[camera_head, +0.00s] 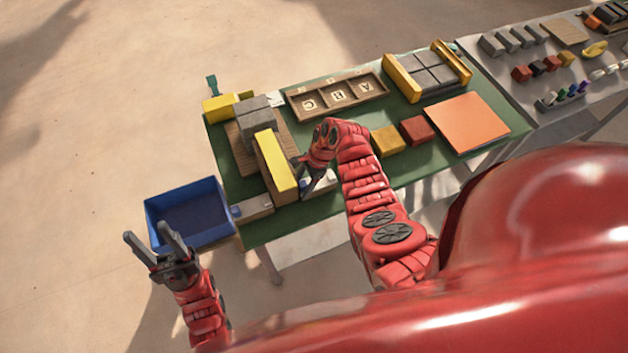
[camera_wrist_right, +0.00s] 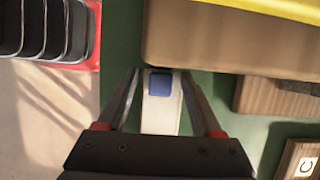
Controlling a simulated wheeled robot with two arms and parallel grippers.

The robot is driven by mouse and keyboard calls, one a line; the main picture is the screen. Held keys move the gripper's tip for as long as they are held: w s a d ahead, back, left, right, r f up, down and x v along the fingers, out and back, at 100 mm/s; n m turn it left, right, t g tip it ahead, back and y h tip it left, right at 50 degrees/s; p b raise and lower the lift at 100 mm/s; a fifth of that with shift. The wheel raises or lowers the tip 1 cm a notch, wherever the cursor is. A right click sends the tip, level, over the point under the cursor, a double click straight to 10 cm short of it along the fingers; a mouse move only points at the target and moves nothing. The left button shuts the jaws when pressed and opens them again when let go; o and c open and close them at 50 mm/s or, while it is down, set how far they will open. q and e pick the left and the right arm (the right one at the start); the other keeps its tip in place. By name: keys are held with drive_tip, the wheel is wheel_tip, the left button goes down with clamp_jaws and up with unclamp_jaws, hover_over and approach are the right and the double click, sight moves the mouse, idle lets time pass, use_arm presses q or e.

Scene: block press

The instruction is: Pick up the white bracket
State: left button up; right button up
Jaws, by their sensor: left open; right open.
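A white piece with a blue square on it, which looks like the white bracket (camera_wrist_right: 160,118), shows between the two fingers of my right gripper (camera_wrist_right: 161,76) in the right wrist view. The gripper is open, with green surface visible on both sides of the piece. I cannot tell whether the fingertips are level with it or above it. In the head view my right gripper (camera_head: 304,174) is over the front of the green table, and a bit of white (camera_head: 330,178) shows beside it, partly hidden by the arm. My left gripper (camera_head: 146,232) is open and empty, off the table at lower left.
A yellow-topped block (camera_head: 277,160) stands close beside my right gripper, with grey blocks (camera_head: 254,112) behind. A blue bin (camera_head: 188,209) is left of the table. A lettered wooden tray (camera_head: 337,95), yellow (camera_head: 388,139) and red (camera_head: 417,130) blocks and an orange plate (camera_head: 467,123) lie on the table.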

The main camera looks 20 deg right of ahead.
clamp_jaws()
drive_tip(key=shift+w+r, duration=0.1)
drive_tip(key=shift+r, duration=0.05)
idle(0.4)
